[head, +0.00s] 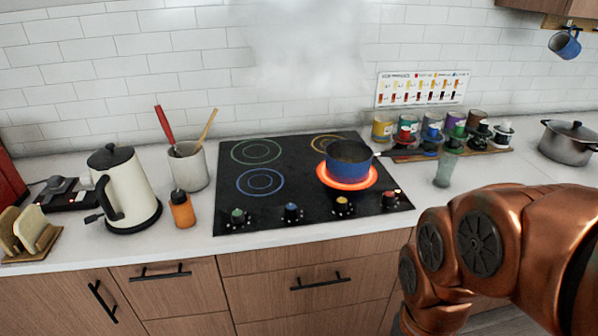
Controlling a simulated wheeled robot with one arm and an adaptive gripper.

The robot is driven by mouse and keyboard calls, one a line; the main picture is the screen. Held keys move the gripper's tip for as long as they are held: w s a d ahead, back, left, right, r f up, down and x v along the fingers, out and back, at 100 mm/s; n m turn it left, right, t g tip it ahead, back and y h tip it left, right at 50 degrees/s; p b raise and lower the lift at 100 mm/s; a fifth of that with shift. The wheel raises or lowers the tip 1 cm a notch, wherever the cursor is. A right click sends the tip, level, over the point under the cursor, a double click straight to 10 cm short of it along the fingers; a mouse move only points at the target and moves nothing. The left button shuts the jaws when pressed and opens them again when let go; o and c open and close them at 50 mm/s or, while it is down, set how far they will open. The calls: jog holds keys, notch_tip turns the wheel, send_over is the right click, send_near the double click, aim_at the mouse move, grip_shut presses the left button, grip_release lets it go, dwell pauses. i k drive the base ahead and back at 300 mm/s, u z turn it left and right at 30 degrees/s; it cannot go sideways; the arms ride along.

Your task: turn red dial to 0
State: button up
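The red dial (389,199) is the rightmost of the dials along the front edge of the black cooktop (290,205). Its pointer setting is too small to read. The front right burner (346,178) glows orange-red under a dark blue pot (348,158). A yellow dial (342,205), a blue dial (291,212) and a green dial (237,216) sit to its left. My copper arm fills the lower right, right of the cooktop. My gripper is out of view, and nothing of my arm covers the red dial.
A glass (444,170) stands right of the cooktop. Several jars and cups (432,132) stand behind it. A cream kettle (125,188), an orange bottle (182,209) and a utensil crock (188,166) stand left. A steel pot (570,145) is far right. Steam rises behind the cooktop.

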aim_at(389, 197)
jog(key=u, duration=1.45)
jog(key=i, duration=0.75)
jog(key=z, duration=1.7)
